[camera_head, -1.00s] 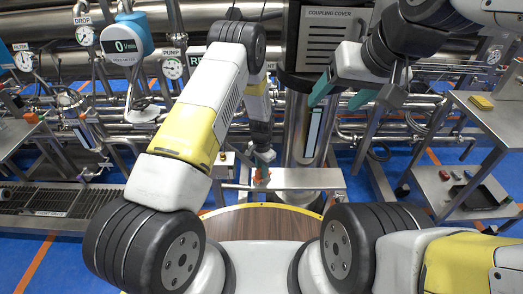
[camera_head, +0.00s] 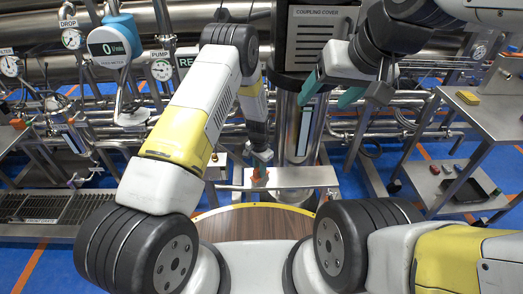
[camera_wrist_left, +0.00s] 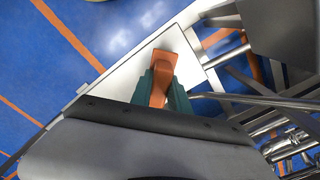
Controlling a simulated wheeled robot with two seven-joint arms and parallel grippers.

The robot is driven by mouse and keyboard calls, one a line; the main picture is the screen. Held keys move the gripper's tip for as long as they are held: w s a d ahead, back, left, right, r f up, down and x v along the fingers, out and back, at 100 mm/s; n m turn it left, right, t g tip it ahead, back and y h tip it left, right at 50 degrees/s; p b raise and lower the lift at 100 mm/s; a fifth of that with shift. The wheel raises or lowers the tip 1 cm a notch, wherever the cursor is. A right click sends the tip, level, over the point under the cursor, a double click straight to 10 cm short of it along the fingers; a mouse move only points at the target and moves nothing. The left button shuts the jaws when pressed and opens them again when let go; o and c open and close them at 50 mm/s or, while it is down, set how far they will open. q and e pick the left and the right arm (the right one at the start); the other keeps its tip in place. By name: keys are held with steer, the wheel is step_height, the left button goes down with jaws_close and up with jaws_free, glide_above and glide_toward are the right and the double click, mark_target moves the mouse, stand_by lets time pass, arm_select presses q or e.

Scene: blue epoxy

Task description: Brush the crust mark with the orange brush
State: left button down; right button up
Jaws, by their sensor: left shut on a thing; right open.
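My left gripper (camera_head: 262,157) is shut on the orange brush (camera_head: 259,178) and points down at the left part of a bright steel plate (camera_head: 305,178). In the left wrist view the brush (camera_wrist_left: 162,74) sits between the teal fingers (camera_wrist_left: 160,95), over the pale plate (camera_wrist_left: 118,84). I cannot tell whether the brush touches the plate. I cannot make out the crust mark in either view. My right gripper (camera_head: 329,97) is open and empty, with its teal fingers apart in front of the steel column.
The steel column (camera_head: 301,128) with the coupling cover (camera_head: 321,38) stands behind the plate. Pipes and gauges fill the back. A side bench (camera_head: 490,115) with a yellow block (camera_head: 468,97) is at right. A round wooden top (camera_head: 255,222) lies in front.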

arm_select(q)
steer(key=a, duration=0.2)
steer(key=shift+s+a+f, duration=0.25)
steer(key=shift+a+f, duration=0.05)
steer(key=shift+w+a, duration=0.1)
steer(key=shift+w, duration=0.6)
steer(key=shift+d+r, duration=0.15)
steer(key=shift+d, duration=1)
steer(key=shift+d+r, duration=0.1)
steer(key=shift+d, duration=1.05)
steer(key=shift+w+a+r, duration=0.1)
steer(key=shift+a+r, duration=0.05)
steer(key=shift+a, duration=0.9)
steer(key=shift+w+a+r, duration=0.1)
steer(key=shift+a, duration=0.9)
step_height(320, 180, up, 6)
